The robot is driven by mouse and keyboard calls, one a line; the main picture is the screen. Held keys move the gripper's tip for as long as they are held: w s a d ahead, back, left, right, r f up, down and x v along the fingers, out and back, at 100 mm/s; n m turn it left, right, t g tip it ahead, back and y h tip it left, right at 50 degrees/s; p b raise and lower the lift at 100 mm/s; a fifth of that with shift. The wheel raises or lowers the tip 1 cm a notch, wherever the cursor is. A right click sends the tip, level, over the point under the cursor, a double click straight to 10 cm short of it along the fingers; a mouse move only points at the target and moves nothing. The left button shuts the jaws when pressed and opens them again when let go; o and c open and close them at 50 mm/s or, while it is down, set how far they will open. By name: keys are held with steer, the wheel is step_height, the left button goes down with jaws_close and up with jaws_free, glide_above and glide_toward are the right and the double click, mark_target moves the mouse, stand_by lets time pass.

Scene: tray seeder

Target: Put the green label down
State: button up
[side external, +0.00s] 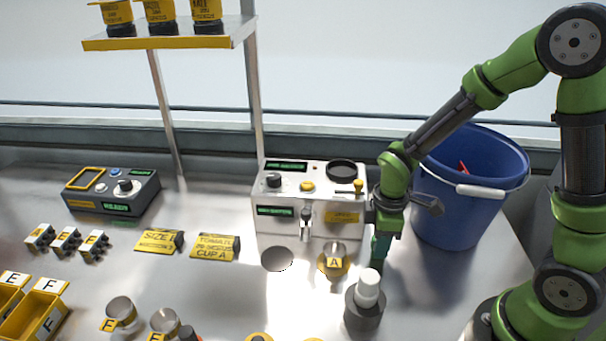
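My gripper (381,252) points down at the right front corner of the white machine, just behind a dark cylinder holding a white rounded piece. A dark green piece shows at its tip; I cannot tell whether this is the green label or the fingers themselves. The fingers are too small and edge-on to show a gap. No separate green label is clearly visible lying on the table.
The white machine (328,218) stands behind a cup marked A (334,262). The dark cylinder (364,312) is close in front of my gripper. A blue bucket (455,215) stands right. Yellow cards (158,241) and a dark control box (112,196) are left.

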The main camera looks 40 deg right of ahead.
steer(key=o, duration=0.4)
steer(key=shift+c, duration=0.2)
steer(key=s+r+m+t+y, duration=0.1)
steer(key=s+r+m+t, duration=0.2)
steer(key=r+m, duration=0.3)
steer(key=s+a+r+m+t+y, duration=0.1)
steer(key=s+r+m+t, duration=0.3)
steer(key=r, duration=1.2)
steer(key=m, duration=0.3)
steer(key=shift+w+a, duration=0.1)
